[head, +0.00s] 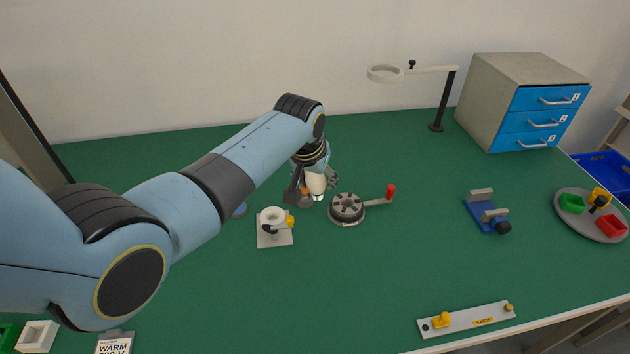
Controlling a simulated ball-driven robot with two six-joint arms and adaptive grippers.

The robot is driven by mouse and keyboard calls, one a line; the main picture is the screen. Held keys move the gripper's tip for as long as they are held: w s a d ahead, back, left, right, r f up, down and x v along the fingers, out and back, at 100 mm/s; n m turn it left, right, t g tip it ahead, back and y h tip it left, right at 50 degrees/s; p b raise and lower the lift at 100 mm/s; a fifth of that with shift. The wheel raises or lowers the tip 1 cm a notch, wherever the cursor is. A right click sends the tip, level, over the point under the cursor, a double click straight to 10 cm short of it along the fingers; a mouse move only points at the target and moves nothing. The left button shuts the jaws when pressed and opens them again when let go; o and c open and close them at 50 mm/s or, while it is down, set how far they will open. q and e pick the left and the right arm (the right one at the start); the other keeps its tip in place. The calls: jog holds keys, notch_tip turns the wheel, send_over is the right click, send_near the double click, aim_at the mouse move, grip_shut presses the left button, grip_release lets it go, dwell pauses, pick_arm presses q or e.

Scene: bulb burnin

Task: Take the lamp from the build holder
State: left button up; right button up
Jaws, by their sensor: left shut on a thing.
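My left gripper (310,192) comes in from the left and is shut on the lamp, a pale, whitish bulb (317,184), which shows between and behind its dark fingers. The fingers hide part of the lamp. A white, ring-topped holder on a square plate (272,238), with a yellow knob at its right side, stands to the left and nearer than the gripper. It looks like the build holder, and the lamp is apart from it. My right gripper is not in view.
Close right of my left gripper is a dark round slotted device (346,208) with a red-knobbed lever. A blue vise (487,212), a grey plate (560,208) with coloured bins, a metal strip (467,320) and a drawer cabinet (490,100) stand right. The green centre front is clear.

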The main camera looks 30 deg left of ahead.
pick_arm(q)
jog(key=shift+r, duration=1.95)
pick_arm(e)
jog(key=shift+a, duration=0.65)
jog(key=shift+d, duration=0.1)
